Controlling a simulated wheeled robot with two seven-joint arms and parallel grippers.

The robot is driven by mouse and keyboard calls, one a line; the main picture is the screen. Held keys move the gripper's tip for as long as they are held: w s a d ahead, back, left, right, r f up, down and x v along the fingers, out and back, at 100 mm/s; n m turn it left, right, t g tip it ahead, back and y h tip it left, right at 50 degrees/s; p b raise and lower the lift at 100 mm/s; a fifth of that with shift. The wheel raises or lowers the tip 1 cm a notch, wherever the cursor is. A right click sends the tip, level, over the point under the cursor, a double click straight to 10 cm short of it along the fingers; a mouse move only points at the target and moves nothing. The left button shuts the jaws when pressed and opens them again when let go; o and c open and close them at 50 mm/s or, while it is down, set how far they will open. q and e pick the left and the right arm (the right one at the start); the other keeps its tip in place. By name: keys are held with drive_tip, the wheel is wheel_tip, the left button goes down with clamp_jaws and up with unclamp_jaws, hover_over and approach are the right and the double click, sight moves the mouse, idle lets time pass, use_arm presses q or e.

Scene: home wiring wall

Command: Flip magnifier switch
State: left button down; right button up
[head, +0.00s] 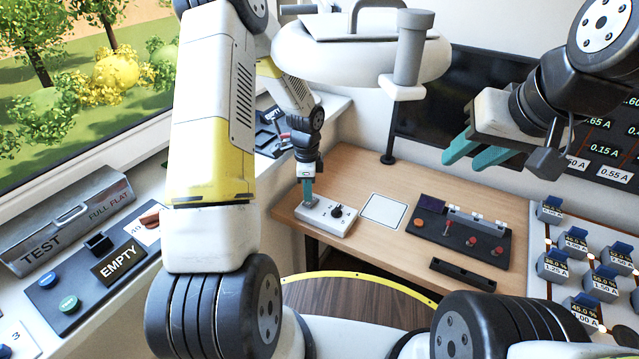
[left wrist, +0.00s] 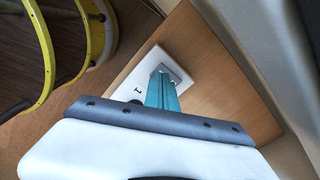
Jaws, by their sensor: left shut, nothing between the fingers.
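The magnifier (head: 360,60), a big white ring-shaped head with a grey post, hangs at the top of the head view. A white control box (head: 340,222) with a black knob lies on the wooden desk; it also shows in the left wrist view (left wrist: 128,92). My left gripper (head: 308,203) points down at the box's left end, its teal fingers together and empty. In the left wrist view the fingertips (left wrist: 162,76) are over a grey plate on the box. They hide the switch part there; contact cannot be told. My right gripper (head: 474,154) is raised over the desk, fingers apart and empty.
A white square pad (head: 383,211) lies right of the box. Beyond it is a dark panel (head: 462,236) with red knobs and a black tray (head: 462,276). A dark screen (head: 440,110) stands behind. The desk's back middle is clear.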

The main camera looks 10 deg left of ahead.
sight(308, 204)
use_arm(q)
drive_tip(key=shift+f, duration=0.95)
idle(0.6)
drive_tip(key=shift+r, duration=3.5)
